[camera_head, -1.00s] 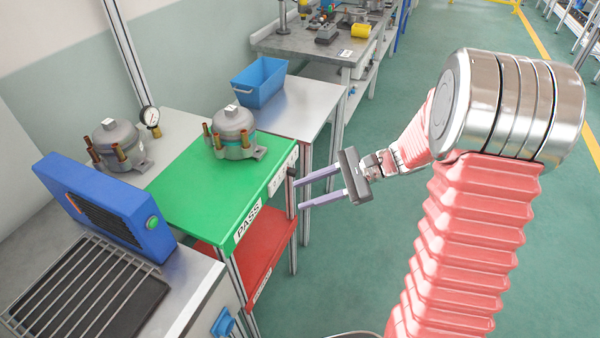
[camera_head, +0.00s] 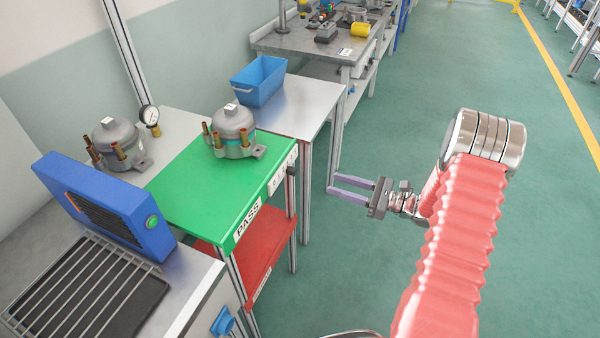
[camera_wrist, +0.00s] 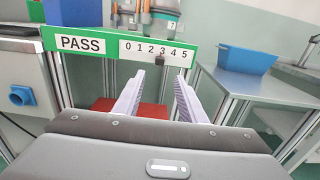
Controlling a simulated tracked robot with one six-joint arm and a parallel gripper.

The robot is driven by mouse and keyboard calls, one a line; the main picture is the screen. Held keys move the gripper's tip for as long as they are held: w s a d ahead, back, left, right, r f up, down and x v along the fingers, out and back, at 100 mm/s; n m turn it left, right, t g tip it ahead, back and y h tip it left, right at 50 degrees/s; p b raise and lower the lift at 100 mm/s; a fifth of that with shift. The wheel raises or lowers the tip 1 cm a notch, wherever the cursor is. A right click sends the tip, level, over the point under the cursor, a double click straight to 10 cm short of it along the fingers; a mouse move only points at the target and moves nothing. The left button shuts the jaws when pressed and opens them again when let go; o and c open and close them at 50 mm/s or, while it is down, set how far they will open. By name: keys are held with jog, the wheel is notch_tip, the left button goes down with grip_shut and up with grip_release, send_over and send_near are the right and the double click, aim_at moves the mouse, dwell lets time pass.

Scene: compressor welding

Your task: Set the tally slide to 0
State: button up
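The tally scale, a white strip numbered 0 to 5 (camera_wrist: 140,50), is on the green table's front edge beside the PASS label (camera_wrist: 82,43). The tally slide is a small dark knob (camera_wrist: 161,57) below the strip, under the 3. In the head view the slide (camera_head: 292,171) is a dark spot at the green edge. My gripper (camera_head: 331,182) is open and empty, its two lilac fingers pointing at the table edge with a gap left. In the wrist view the gripper (camera_wrist: 160,76) has its fingers spread apart below the slide.
A compressor (camera_head: 234,132) stands on the green top (camera_head: 190,190), with a red shelf (camera_head: 265,262) below. A blue bin (camera_head: 259,82) sits on the metal table behind. A blue heater-like box (camera_head: 105,205) stands at left. The floor to the right is clear.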

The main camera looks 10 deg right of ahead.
aim_at(296, 172)
jog(key=shift+w+a, duration=0.1)
jog(key=shift+a, duration=0.05)
jog(key=x, duration=1.3)
jog(key=shift+w+a, duration=0.2)
jog(key=shift+a, duration=0.05)
grip_shut()
dwell(0.5)
